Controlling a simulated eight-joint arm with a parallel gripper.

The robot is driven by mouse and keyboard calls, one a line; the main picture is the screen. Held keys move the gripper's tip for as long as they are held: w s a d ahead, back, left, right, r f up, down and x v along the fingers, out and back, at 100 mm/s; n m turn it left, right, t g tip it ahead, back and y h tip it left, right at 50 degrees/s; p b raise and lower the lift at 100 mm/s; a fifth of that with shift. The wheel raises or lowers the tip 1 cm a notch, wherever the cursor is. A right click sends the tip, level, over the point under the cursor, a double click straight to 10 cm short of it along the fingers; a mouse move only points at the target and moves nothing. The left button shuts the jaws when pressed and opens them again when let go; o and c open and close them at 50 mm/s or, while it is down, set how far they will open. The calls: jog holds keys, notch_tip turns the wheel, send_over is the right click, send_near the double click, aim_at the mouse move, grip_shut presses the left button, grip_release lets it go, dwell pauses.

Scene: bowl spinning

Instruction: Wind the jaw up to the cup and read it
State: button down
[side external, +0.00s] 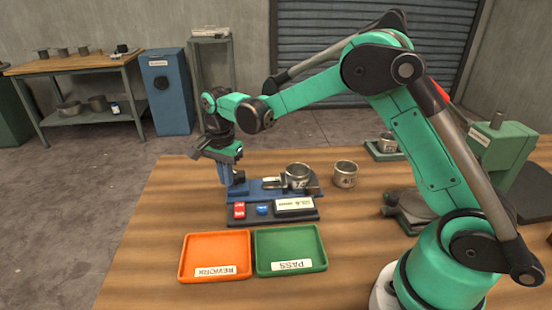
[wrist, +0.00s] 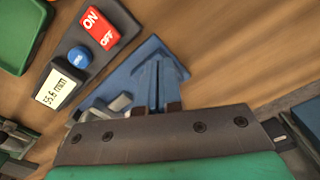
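The blue measuring gauge (side external: 262,190) lies on the wooden table. A metal cup (side external: 297,172) with a white label stands at its right part, and a grey metal jaw (side external: 272,183) is left of the cup. I cannot tell whether jaw and cup touch. What lies between the fingertips is hidden. The readout (wrist: 56,90) in the wrist view appears to read 55.6 mm. It sits with a blue button (wrist: 79,57) and a red ON/OFF switch (wrist: 100,28) in a dark panel.
An orange REWORK tray (side external: 214,256) and a green PASS tray (side external: 291,250) lie in front of the gauge. A second labelled cup (side external: 345,175) stands right of it. Another cup (side external: 387,142) stands on a green-edged base farther back. The table left of the gauge is clear.

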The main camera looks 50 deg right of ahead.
notch_tip(320, 180, up, 6)
jog(key=shift+a, duration=0.25)
dwell(0.4)
jog(key=s+r+n+t, duration=0.3)
jog(key=s+n+t, duration=0.4)
jog(key=s+n, duration=0.8)
jog(key=shift+s, duration=0.25)
